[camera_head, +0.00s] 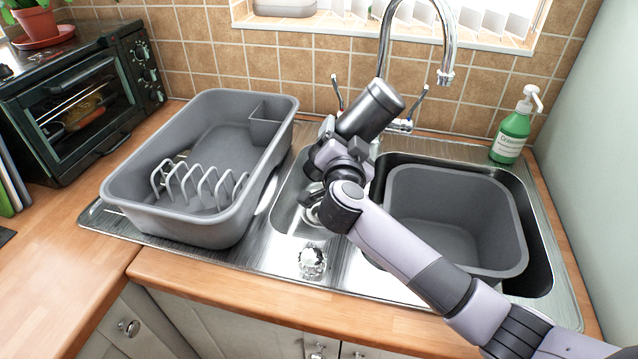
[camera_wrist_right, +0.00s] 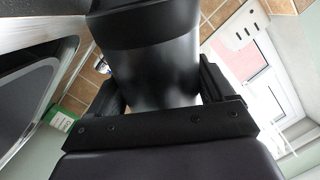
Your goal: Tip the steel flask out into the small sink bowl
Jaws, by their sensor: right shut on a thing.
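The steel flask (camera_head: 368,112) is a grey cylinder with a darker end at the upper right. It is tilted, its dark end higher than the end near my gripper. My right gripper (camera_head: 338,150) is shut on the flask, holding it above the sink between the two bowls. In the right wrist view the flask (camera_wrist_right: 152,72) sits between the two fingers (camera_wrist_right: 160,90). The small sink bowl (camera_head: 287,205) is below and left of the gripper, partly hidden by my arm. I cannot see the flask's opening or contents. My left gripper is out of view.
A grey dish rack tub (camera_head: 125,190) stands left of the small bowl. A grey basin (camera_head: 450,225) fills the large bowl at right. The tap (camera_head: 447,75) rises behind the flask. A green soap bottle (camera_head: 512,130) stands at the back right.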

